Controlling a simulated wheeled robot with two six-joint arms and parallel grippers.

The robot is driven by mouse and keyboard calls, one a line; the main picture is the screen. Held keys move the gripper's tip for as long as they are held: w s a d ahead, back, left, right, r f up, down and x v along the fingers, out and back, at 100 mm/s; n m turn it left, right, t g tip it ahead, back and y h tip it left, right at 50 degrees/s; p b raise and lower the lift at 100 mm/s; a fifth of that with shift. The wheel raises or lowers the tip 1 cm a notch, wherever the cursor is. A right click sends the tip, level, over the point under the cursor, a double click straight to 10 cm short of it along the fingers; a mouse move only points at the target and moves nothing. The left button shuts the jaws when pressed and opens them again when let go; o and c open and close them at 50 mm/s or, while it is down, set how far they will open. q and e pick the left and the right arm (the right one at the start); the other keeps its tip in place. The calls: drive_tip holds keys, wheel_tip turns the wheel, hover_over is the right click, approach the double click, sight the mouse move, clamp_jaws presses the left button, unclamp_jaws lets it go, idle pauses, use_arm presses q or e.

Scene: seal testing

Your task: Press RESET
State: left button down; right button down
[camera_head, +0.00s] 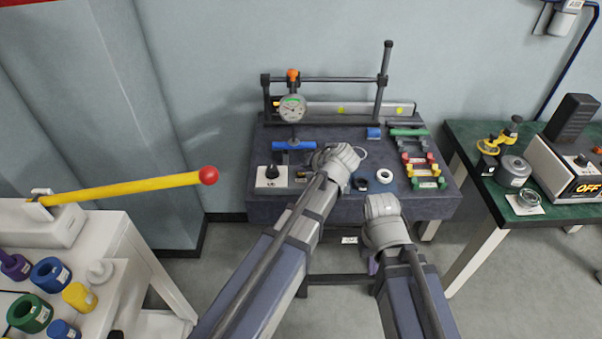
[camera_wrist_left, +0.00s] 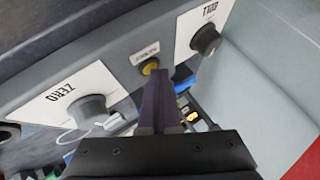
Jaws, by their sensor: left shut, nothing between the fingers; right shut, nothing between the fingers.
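In the left wrist view a grey panel (camera_wrist_left: 118,62) carries a small yellow button (camera_wrist_left: 150,66) with a small label above it, too small to read surely. My left gripper (camera_wrist_left: 157,76) is shut and empty, its dark fingertips right at the button's lower edge. I cannot tell whether they touch it. In the head view my left wrist hides its fingers over the dark bench (camera_head: 330,208). My right gripper (camera_head: 372,265) is shut and empty, low in front of the bench, mostly hidden by its wrist.
A ZERO knob (camera_wrist_left: 88,110) and another knob (camera_wrist_left: 205,40) flank the button. A dial gauge (camera_head: 292,108) stands on the bench. A yellow lever (camera_head: 125,188) with a red ball reaches in from the left. A green table (camera_head: 465,135) at right holds a box (camera_head: 560,165) reading OFF.

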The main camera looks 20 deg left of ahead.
sight(303, 177)
use_arm(q)
drive_tip(key=shift+r+p, duration=0.75)
drive_tip(key=shift+p, duration=0.05)
wheel_tip(303, 177, up, 5)
drive_tip(key=p, duration=0.5)
idle(0.4)
idle(0.4)
